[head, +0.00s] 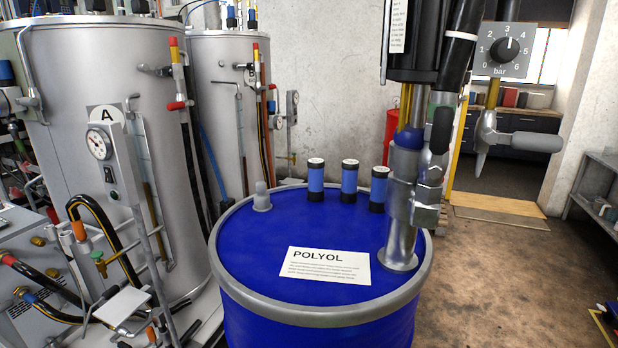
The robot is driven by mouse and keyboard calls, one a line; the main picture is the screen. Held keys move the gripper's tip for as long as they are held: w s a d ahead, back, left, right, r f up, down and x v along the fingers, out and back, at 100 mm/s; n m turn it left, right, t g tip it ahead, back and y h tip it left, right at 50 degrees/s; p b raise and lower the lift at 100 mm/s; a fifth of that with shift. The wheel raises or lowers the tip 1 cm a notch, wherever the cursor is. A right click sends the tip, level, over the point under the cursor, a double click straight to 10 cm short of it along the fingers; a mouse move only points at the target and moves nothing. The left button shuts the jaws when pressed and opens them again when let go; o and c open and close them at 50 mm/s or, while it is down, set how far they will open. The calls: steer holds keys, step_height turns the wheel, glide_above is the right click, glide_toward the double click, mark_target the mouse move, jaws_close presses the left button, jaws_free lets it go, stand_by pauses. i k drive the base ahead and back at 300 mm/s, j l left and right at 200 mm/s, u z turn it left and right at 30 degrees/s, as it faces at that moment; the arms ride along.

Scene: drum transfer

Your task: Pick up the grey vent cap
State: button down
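The grey vent cap (262,198) stands upright on the blue drum lid (240,232), near its left back edge. It is small, with a rounded top and a wider base. Nothing covers it from this side. My gripper is not in view.
Three blue cylinders with black-and-white tops (349,180) stand on the lid, right of the cap. A metal pump tube (401,225) rises from the lid's right side. A white POLYOL label (325,266) lies in front. Tank A (105,60) stands close on the left.

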mark_target(261, 199)
steer(key=i+j+u, duration=0.1)
steer(key=i+j, duration=0.15)
steer(key=j, duration=0.25)
steer(key=i+j+u, duration=0.15)
steer(key=i+j, duration=0.15)
steer(key=j, duration=0.15)
steer(key=i+j+u, duration=0.1)
steer(key=i+j, duration=0.2)
steer(key=j, duration=0.1)
